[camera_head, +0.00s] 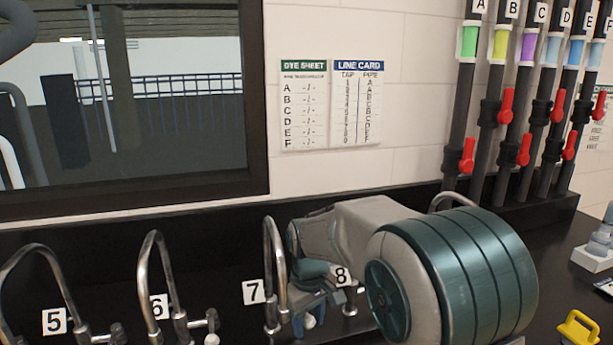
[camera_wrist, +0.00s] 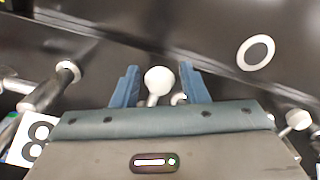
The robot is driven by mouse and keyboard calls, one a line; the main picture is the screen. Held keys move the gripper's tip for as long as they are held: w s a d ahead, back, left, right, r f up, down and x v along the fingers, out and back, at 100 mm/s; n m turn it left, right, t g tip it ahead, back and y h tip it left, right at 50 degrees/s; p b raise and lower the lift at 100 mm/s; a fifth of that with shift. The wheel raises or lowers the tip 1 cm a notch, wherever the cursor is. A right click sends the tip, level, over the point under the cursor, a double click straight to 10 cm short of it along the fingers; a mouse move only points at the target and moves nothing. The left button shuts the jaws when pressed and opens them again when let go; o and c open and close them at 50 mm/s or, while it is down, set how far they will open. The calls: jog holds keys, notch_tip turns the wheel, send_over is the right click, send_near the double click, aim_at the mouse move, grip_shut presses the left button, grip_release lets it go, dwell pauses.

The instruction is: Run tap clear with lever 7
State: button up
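Tap 7 is a curved metal spout (camera_head: 272,265) with a number 7 plate (camera_head: 254,292) beside it, on the dark back wall. A white ball knob (camera_head: 309,321) shows just right of its base and appears to be its lever end. My gripper (camera_head: 306,312) is at this knob, reaching in from the right. In the wrist view the white knob (camera_wrist: 158,79) stands between the two blue fingers of my gripper (camera_wrist: 160,86), with a gap on each side. The fingers are open. Part of the lever is hidden behind my gripper.
Tap 6 (camera_head: 165,270) and tap 5 (camera_head: 45,265) stand to the left. Tap 8's number plate (camera_head: 342,276) shows close behind my wrist, its tap mostly hidden. Pipes with red valve handles (camera_head: 467,155) stand at right. A yellow object (camera_head: 578,328) lies on the right counter.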

jog(key=shift+w+d+p, duration=0.3)
jog(key=shift+w+d, duration=0.75)
jog(key=shift+d, duration=0.25)
jog(key=shift+w+d+p, duration=0.25)
jog(key=shift+w+d, duration=0.8)
jog(key=shift+d, duration=0.2)
dwell(1.7)
jog(key=s+a, duration=0.4)
jog(key=a, duration=0.1)
jog(key=shift+s+a+b, duration=0.25)
jog(key=shift+a+b, duration=0.05)
jog(key=shift+w+d+r, duration=0.1)
jog(key=shift+w+d, duration=0.15)
jog(key=shift+d, duration=0.1)
notch_tip(320, 180, up, 7)
jog(key=p, duration=0.5)
jog(key=shift+p, duration=0.35)
